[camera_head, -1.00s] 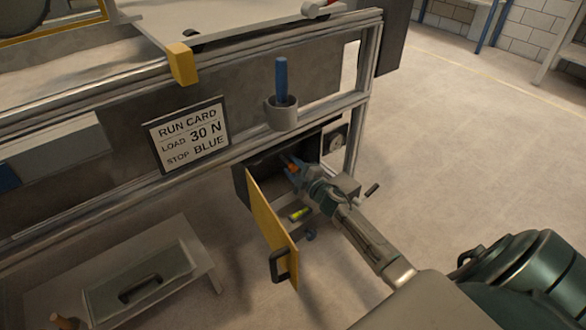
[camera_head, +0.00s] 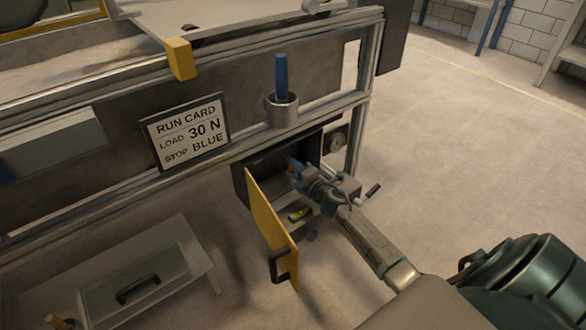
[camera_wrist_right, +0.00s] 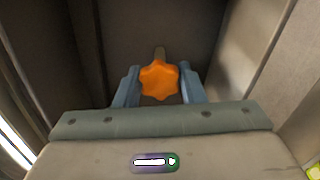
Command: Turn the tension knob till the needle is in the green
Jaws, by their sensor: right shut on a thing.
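The orange tension knob (camera_wrist_right: 159,80) is a lobed knob on a short shaft inside the dark open cabinet (camera_head: 262,162). In the right wrist view it sits between the two blue fingers of my right gripper (camera_wrist_right: 158,88), which is shut on it. In the head view my right gripper (camera_head: 293,168) reaches into the cabinet opening and hides most of the knob. My left gripper is not in view.
The yellow cabinet door (camera_head: 270,230) stands open left of my right arm. A small yellow-green level (camera_head: 300,213) lies below the gripper. A cup (camera_head: 282,112) holds a blue rod. Floor at right is clear.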

